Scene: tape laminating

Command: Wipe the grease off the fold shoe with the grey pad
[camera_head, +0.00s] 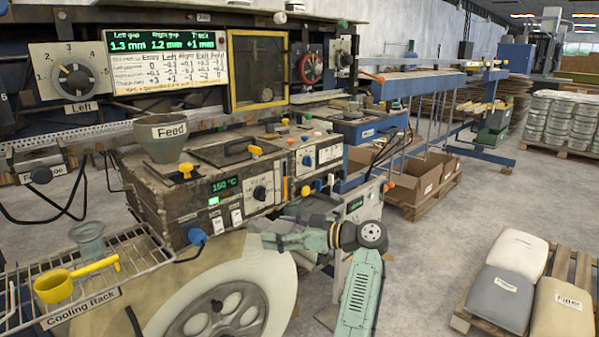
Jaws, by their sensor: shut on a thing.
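The fold shoe (36,157) is probably the small grey metal part at the far left, by a partly covered label ending in "hoe". A dark round knob is at its front. I cannot make out grease on it at this size. My gripper (267,241) is at the end of my pale green arm, in front of the heater box and at the upper right edge of the big cream reel. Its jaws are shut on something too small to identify. I cannot pick out the grey pad for certain.
The cream reel (178,290) fills the lower middle. The Feed hopper (168,140) stands on the machine. Filler sacks (562,308) lie on a pallet at right. Open floor lies between.

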